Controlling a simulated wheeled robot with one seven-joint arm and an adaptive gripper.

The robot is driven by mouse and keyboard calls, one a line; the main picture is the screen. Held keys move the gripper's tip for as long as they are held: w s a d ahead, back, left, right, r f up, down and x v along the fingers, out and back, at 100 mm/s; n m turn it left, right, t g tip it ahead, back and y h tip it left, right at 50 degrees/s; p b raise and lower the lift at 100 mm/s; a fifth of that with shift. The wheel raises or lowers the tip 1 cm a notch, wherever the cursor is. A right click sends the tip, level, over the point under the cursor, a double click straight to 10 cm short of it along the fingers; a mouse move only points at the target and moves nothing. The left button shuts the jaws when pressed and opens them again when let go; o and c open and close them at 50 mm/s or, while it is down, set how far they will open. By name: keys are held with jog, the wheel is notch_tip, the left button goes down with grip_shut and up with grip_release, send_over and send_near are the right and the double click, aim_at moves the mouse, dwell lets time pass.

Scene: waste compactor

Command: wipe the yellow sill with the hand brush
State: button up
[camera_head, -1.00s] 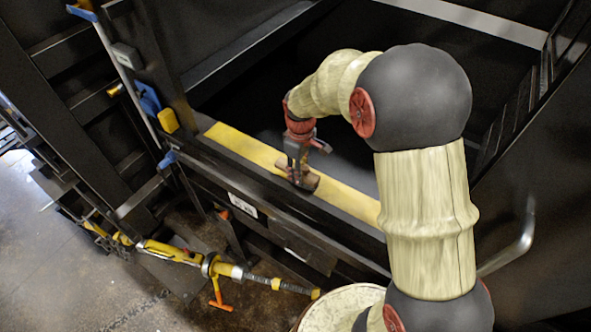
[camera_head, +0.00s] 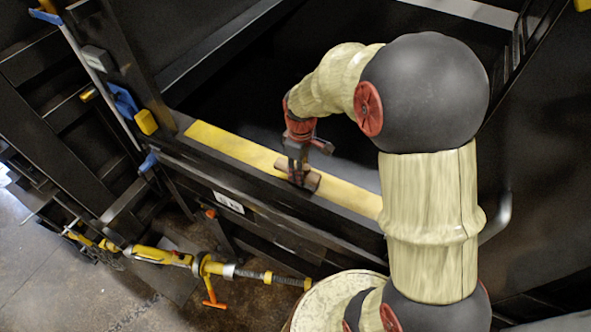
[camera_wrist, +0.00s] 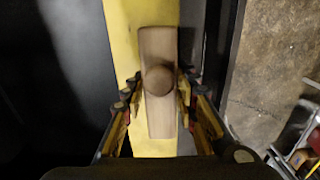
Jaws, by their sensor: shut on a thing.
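The yellow sill (camera_head: 235,145) is a long flat strip along the black compactor's front edge, running from upper left to lower right in the head view. It also shows in the wrist view (camera_wrist: 120,40), running up the picture. The hand brush (camera_head: 311,181) has a brown wooden block and lies across part of the sill's width. In the wrist view the brush (camera_wrist: 159,110) shows its block lengthwise along the sill, with a round knob on top. My gripper (camera_wrist: 160,95) is shut on the brush, one finger on each side. The bristles under the block are hidden.
The compactor's dark opening (camera_head: 300,80) lies behind the sill. A blue clamp (camera_head: 122,100) with a yellow block (camera_head: 146,122) stands at the sill's left end. A yellow bar with an orange handle (camera_head: 210,290) is below, above the concrete floor.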

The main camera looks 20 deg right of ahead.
aim_at(314, 176)
jog(key=shift+s+d+f, duration=0.2)
jog(key=shift+s+d, duration=1.25)
jog(key=shift+s, duration=0.3)
jog(key=shift+s+d+f, duration=0.1)
jog(key=shift+s+d, duration=0.25)
jog(key=shift+s, duration=0.2)
jog(key=shift+s+d+f, duration=0.1)
jog(key=shift+s+d, duration=0.2)
jog(key=shift+s, duration=0.25)
notch_tip(314, 176, up, 6)
jog(key=p, duration=0.3)
jog(key=shift+p, duration=0.4)
jog(key=shift+w+r, duration=0.15)
notch_tip(314, 176, up, 3)
jog(key=shift+f+p, duration=0.1)
jog(key=shift+p, duration=0.9)
jog(key=shift+a, duration=0.1)
